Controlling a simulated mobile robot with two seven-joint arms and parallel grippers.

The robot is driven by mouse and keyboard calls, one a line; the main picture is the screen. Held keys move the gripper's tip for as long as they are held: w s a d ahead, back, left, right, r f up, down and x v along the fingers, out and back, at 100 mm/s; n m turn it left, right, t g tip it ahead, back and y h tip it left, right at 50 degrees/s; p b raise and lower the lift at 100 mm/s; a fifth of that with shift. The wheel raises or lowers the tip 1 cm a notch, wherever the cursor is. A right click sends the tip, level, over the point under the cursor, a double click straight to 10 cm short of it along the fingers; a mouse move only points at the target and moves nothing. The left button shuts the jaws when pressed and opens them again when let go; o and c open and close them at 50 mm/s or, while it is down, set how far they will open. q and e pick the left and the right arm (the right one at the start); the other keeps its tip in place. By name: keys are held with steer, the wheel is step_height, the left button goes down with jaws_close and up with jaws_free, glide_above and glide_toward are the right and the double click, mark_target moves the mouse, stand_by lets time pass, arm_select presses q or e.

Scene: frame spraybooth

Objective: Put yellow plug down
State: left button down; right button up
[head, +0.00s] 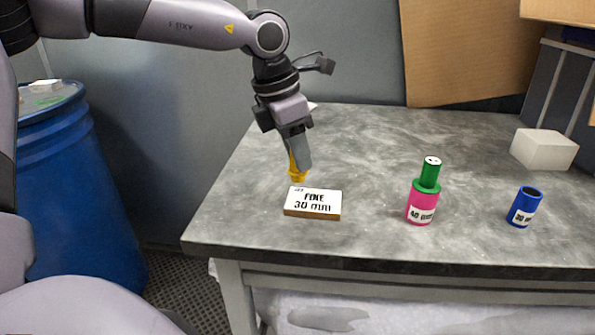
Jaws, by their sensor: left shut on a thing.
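The yellow plug (296,172) is held between the fingers of my left gripper (297,157), which points down over the left part of the grey table (355,150). The plug's lower end shows just behind a small block labelled "FIXE 30 mm" (313,203). I cannot tell whether the plug touches the block or the table. My right gripper is not in view.
A pink cylinder (421,207) with a green plug (430,175) in its top stands right of the block. A blue hollow cylinder (524,207) stands further right, with a white block (544,149) behind it. A blue barrel (80,200) stands left of the table. The table's middle back is clear.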

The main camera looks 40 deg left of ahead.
mark_target(297, 172)
arm_select(q)
steer(key=shift+f, duration=2)
steer(key=shift+f+b, duration=0.2)
steer(key=shift+b, duration=0.25)
steer(key=c, duration=0.9)
jaws_free()
steer(key=shift+r, duration=0.1)
steer(key=shift+o, duration=0.2)
steer(key=shift+r+p, duration=0.25)
steer(key=shift+p, duration=0.15)
steer(key=p+v, duration=0.1)
steer(key=v, duration=1.1)
